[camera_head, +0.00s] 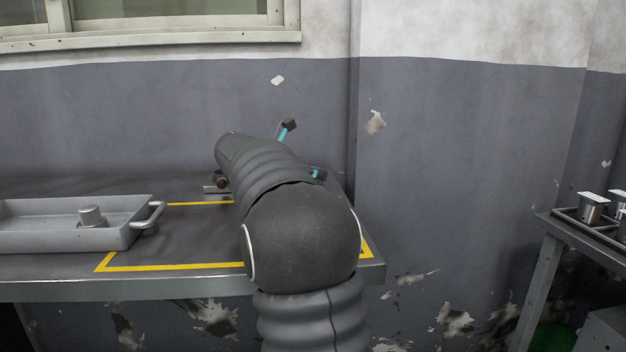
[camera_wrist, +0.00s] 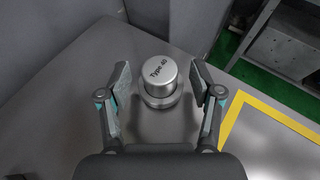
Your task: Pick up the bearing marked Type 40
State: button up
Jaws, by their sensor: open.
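The bearing marked Type 40 (camera_wrist: 158,72) is a silvery cylinder with a wider flange at its base. It stands upright on the grey table in the wrist view, its label facing up. My gripper (camera_wrist: 161,82) is open, with one finger to the left and one to the right of the bearing and a gap on each side. It holds nothing. In the head view my gripper (camera_head: 303,150) shows only as parts of its fingers beyond my arm. My arm hides the bearing there.
A grey metal tray (camera_head: 45,239) with a handle sits on the table's left, holding a flanged metal part (camera_head: 91,215). Yellow tape (camera_head: 175,266) marks the tabletop. A wall stands behind. At the right, another table (camera_head: 566,232) carries several metal cylinders (camera_head: 592,207).

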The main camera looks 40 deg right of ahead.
jog(key=shift+d+f, duration=0.2)
jog(key=shift+d, duration=0.4)
jog(key=shift+c, duration=0.2)
grip_shut()
